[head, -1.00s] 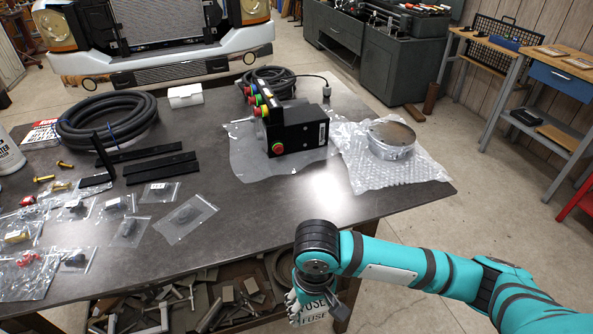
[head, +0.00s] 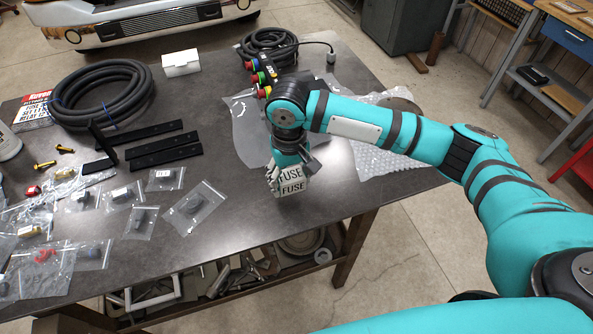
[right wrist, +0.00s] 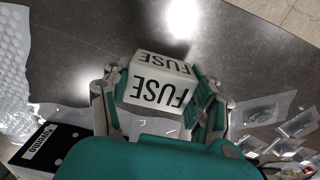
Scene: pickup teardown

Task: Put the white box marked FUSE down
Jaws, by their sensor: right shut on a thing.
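The white box marked FUSE (head: 291,186) is between the fingers of my right gripper (head: 288,170), over the front part of the dark table (head: 232,222). In the right wrist view the box (right wrist: 158,85) shows its lettering on two faces, with a finger against each side. The right gripper (right wrist: 160,98) is shut on it. The box looks upright and at or very close to the table top; I cannot tell whether it touches. My left gripper is not in view.
Bagged small parts (head: 194,205) lie left of the box. A plastic sheet and a black control box with coloured buttons (head: 262,80) are behind it, partly hidden by my arm. Bubble wrap (head: 375,155) lies at right. Bare table surrounds the box in front and left.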

